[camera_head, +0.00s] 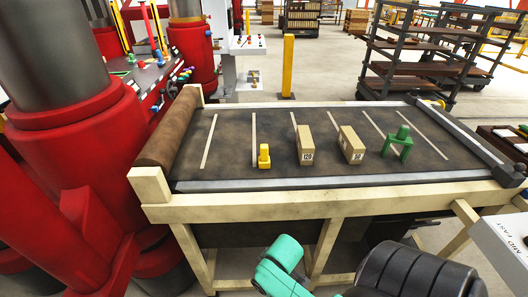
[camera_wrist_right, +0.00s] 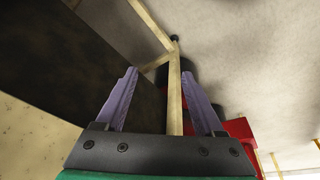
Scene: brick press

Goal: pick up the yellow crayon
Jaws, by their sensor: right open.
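A small yellow object (camera_head: 264,156) stands near the front edge of the belt-topped table, left of the boxes. It looks more like a small chair or block than a crayon, and I see no clear crayon. My right gripper (camera_wrist_right: 160,72) shows in the right wrist view with two purple fingers apart and nothing between them. That view shows a pale table leg and floor beyond the fingers, and not the yellow object. My left gripper is not in view.
The table's dark top (camera_head: 225,160) also holds two tan boxes, one here (camera_head: 305,145) and one here (camera_head: 350,145), and a green chair-like toy (camera_head: 398,142). A red machine (camera_head: 75,150) stands close at the left. Brown shelving (camera_head: 420,60) stands behind.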

